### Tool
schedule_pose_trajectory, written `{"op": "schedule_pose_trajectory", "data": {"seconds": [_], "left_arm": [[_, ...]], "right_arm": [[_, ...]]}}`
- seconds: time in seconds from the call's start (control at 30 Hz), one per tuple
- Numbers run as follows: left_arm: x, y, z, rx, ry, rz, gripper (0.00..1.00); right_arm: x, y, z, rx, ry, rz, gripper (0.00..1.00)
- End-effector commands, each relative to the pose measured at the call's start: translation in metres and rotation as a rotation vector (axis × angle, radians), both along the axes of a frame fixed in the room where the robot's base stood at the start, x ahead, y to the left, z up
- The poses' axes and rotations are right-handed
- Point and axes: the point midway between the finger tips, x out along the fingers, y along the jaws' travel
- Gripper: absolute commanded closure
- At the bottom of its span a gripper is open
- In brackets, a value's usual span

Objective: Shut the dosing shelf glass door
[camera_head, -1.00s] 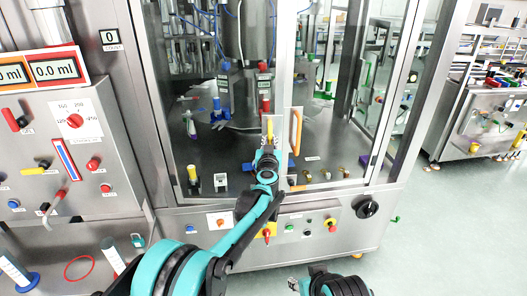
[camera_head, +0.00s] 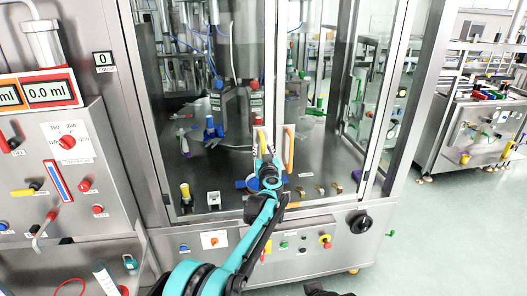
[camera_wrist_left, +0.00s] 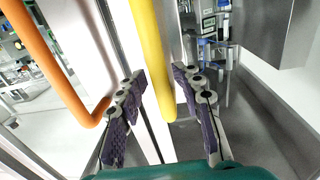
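The dosing shelf's glass front (camera_head: 215,60) is in the middle of the head view. A yellow upright handle (camera_head: 260,138) and an orange upright handle (camera_head: 288,150) stand side by side near its middle post. My left gripper (camera_head: 266,165) is at the yellow handle, covering its lower part. In the left wrist view the yellow handle (camera_wrist_left: 152,55) runs between the two open fingers (camera_wrist_left: 165,100), with gaps beside it. The orange handle (camera_wrist_left: 52,62) is left of the fingers. I cannot tell how far the door stands open. My right gripper is not clearly in view.
A grey panel with a red dial (camera_head: 67,142) stands at the left. Below the glass are buttons and a black knob (camera_head: 360,222). Bottles and small fittings stand inside the shelf. A bench (camera_head: 470,130) is at the right, with clear floor before it.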

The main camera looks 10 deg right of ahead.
Motion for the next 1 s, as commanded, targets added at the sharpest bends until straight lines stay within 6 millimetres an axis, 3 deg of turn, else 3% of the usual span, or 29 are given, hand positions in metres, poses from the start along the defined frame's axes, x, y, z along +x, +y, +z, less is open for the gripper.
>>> {"op": "schedule_pose_trajectory", "data": {"seconds": [0.23,0.7,1.0], "left_arm": [[-0.015,0.001,0.001,0.000,0.000,-0.001,0.65],[-0.107,0.010,0.000,0.000,0.000,-0.002,0.65],[-0.120,0.012,0.000,0.000,0.000,0.000,0.65]], "right_arm": [[0.000,0.000,0.000,0.000,0.000,0.000,0.60],[0.000,0.000,0.000,0.000,0.000,0.000,0.60],[0.000,0.000,0.000,0.000,0.000,0.000,0.60]]}}
